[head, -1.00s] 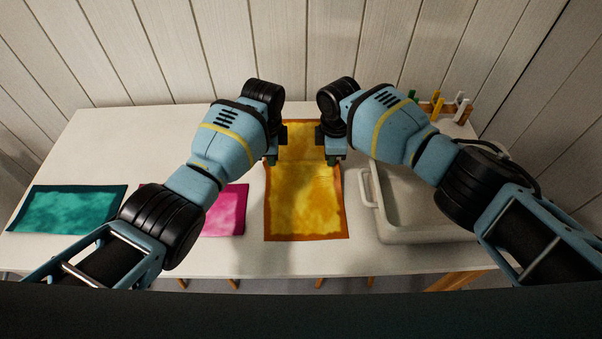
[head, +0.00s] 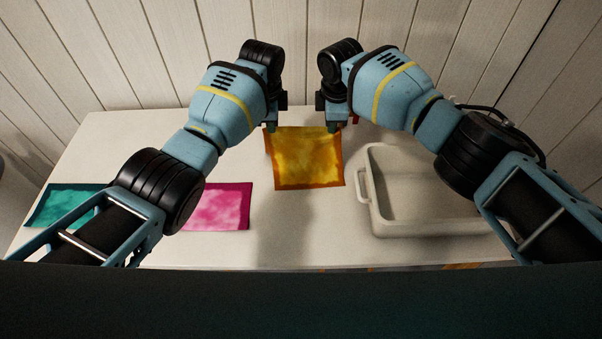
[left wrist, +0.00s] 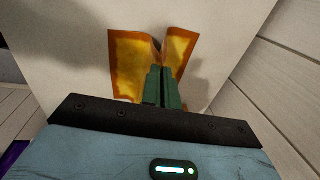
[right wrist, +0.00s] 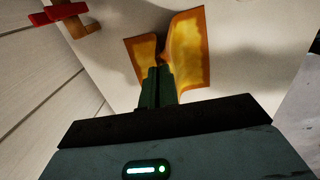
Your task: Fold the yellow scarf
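The yellow scarf (head: 306,162) with an orange border lies in the middle of the table toward the back. My left gripper (head: 271,127) is at its far left corner and my right gripper (head: 333,127) is at its far right corner. Both wrist views show green fingers closed together at the scarf's edge, with the cloth creased and raised at the tips: the left wrist view (left wrist: 160,70) and the right wrist view (right wrist: 158,70). The scarf's underside and exact layers are hidden.
A pink cloth (head: 222,207) and a teal cloth (head: 62,204) lie to the left, partly behind my left arm. A white tray (head: 376,219) stands to the right. A wooden piece with a red part (right wrist: 62,12) is near my right gripper. The table in front of the scarf is clear.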

